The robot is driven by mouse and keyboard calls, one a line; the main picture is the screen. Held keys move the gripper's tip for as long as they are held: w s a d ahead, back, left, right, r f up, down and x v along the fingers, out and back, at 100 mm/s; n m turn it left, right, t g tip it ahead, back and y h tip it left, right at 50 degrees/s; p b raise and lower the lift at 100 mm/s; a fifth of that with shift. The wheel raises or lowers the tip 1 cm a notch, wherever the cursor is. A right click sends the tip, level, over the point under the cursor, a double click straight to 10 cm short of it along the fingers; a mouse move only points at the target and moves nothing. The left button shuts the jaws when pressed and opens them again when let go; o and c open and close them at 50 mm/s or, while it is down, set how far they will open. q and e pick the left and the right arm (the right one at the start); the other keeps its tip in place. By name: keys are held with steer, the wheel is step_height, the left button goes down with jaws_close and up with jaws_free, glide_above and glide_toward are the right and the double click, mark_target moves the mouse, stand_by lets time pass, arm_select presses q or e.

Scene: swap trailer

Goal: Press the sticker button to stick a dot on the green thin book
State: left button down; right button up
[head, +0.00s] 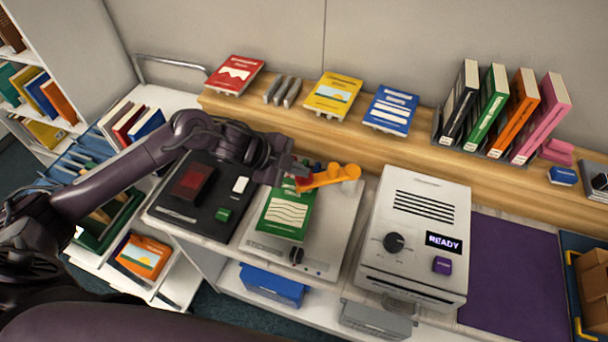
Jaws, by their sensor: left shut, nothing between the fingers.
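A green thin book (287,213) with white wavy lines on its cover lies flat on a silver machine (338,221) left of centre. An orange arm-like part (335,175) reaches over the book's upper right edge, with a small red part (303,184) at its left end. My left gripper (287,172) is shut and empty above the book's upper edge, close beside the red part; I cannot tell whether they touch. It hides part of the book's top. My right gripper is out of view. I see no plainly labelled sticker button.
A white machine (420,215) with a READY display and purple button (442,265) stands to the right. A black device (205,195) stands to the left. Books line the wooden shelf (400,150) behind. A purple mat (515,265) lies clear at right.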

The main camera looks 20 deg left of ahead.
mark_target(298, 178)
arm_select(q)
steer(key=shift+f, duration=0.35)
stand_by(0.3)
steer(key=shift+r+p, duration=0.85)
steer(key=shift+r, duration=0.3)
steer(key=shift+r, duration=0.1)
step_height(298, 178, up, 5)
steer(key=p, duration=0.4)
steer(key=shift+p, duration=0.3)
steer(key=shift+a, duration=0.1)
